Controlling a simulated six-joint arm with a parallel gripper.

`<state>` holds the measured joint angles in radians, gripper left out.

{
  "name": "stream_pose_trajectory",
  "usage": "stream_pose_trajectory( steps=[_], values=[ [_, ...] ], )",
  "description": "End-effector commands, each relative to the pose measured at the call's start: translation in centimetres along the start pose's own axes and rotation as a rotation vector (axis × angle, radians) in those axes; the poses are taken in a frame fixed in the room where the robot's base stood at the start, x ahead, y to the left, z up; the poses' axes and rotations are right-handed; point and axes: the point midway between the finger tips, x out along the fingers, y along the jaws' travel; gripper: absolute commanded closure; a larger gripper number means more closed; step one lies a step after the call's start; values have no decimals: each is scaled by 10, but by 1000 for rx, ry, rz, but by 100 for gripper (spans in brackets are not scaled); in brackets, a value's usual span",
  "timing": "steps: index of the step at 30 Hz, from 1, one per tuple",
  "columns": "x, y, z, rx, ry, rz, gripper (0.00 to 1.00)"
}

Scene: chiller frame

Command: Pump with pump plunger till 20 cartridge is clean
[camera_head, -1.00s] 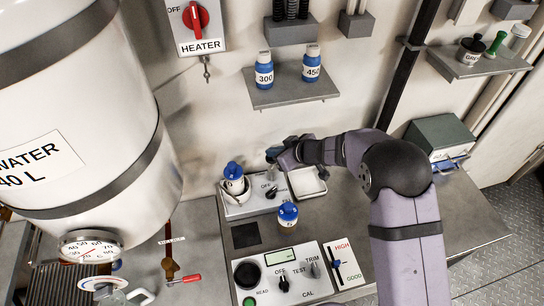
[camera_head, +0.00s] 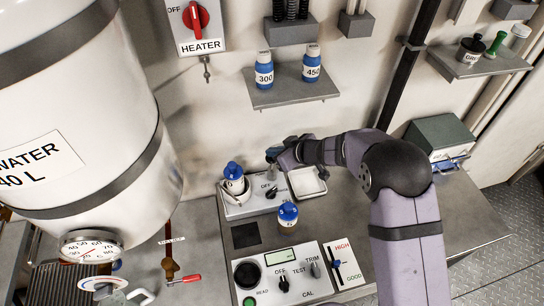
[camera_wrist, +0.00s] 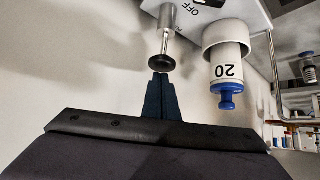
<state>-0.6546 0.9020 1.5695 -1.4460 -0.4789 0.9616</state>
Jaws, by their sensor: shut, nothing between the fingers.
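The 20 cartridge (camera_wrist: 229,72), white with a blue cap, sits in a white cup (camera_wrist: 216,34) in the wrist view, which shows it upside down. In the head view the capped cartridge (camera_head: 233,172) stands in its cup on a grey unit. The pump plunger, a black knob (camera_wrist: 162,63) on a metal rod, is left of the cartridge in the wrist view. My gripper (camera_wrist: 160,77) is shut and empty, its fingertips right at the knob; I cannot tell whether they touch it.
Another blue-capped bottle (camera_head: 288,214) stands on the bench in front of the unit. A white tray (camera_head: 307,183) lies to the right, under my arm. A control panel (camera_head: 318,283) is at the front. Bottles 300 (camera_head: 264,72) and 450 (camera_head: 311,66) stand on a shelf.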

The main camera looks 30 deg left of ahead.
Motion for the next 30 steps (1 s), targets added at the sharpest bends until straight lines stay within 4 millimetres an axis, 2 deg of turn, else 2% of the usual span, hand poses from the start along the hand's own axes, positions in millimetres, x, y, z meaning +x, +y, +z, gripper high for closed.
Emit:
stream_pose_trajectory(
  steps=[30],
  values=[
    [20,0,24,1,-4,-1,100]
  ],
)
